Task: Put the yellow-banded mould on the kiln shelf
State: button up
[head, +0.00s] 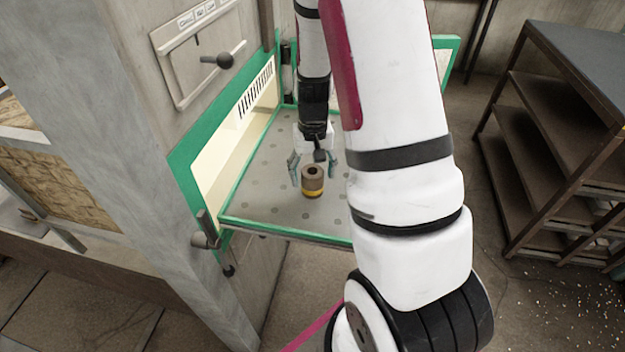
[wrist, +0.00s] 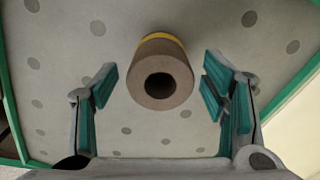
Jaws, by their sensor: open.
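The yellow-banded mould (head: 313,182) is a small brown cylinder with a hole in its top and a yellow band near its base. It stands upright on the grey, dotted kiln shelf (head: 270,190), which has a green rim. My gripper (head: 314,171) is open just above and behind the mould in the head view. In the wrist view the mould (wrist: 160,78) sits between and a little beyond the two green-padded fingers of my gripper (wrist: 165,90), with a gap on each side. Neither finger appears to touch it.
The kiln wall with a lever (head: 217,60) rises left of the shelf. A latch handle (head: 205,232) stands at the shelf's near left corner. A dark rack (head: 545,130) is at the right. The shelf around the mould is clear; my arm hides its right part.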

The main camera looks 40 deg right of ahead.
jog(key=s+a+r+n+t, duration=0.1)
jog(key=a+r, duration=0.2)
jog(key=r, duration=0.5)
jog(key=a+r, duration=0.2)
jog(key=r, duration=0.5)
jog(key=s+a+r+n+t, duration=0.4)
jog(key=s+a+r, duration=0.8)
jog(key=s, duration=0.3)
jog(key=shift+s+a+r+n, duration=0.15)
jog(key=shift+s+a+n, duration=0.1)
jog(key=shift+a+n, duration=0.15)
jog(key=shift+c, duration=0.4)
